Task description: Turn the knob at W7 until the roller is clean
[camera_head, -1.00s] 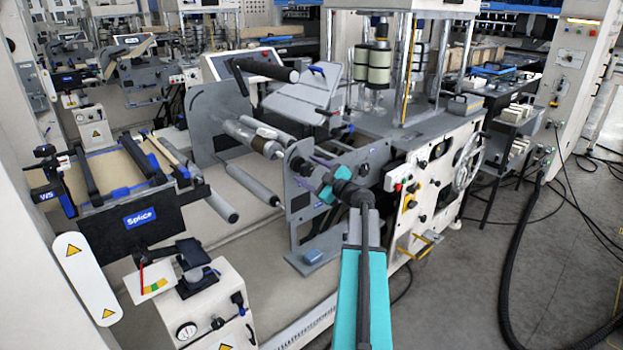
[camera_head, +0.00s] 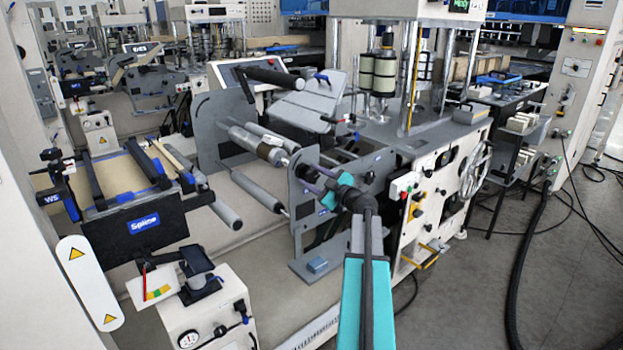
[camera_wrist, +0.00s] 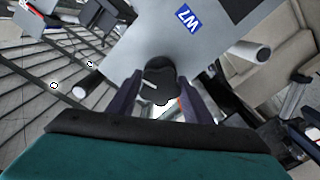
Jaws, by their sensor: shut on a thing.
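A dark knob (camera_wrist: 160,82) sits on the grey side plate (camera_wrist: 140,45), below the blue W7 label (camera_wrist: 188,18), in the wrist view. My gripper (camera_wrist: 160,84) has its two dark fingers on either side of the knob, shut on it. A grey roller with a brownish band (camera_head: 262,150) lies behind the plate. I cannot tell how clean it is.
A black splice table (camera_head: 115,240) stands at the left, with a small white cabinet (camera_head: 210,320) in front. The press with a handwheel (camera_head: 474,172) stands right of my arm. Grey floor (camera_head: 455,295) is open at the lower right, with a black hose (camera_head: 515,270).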

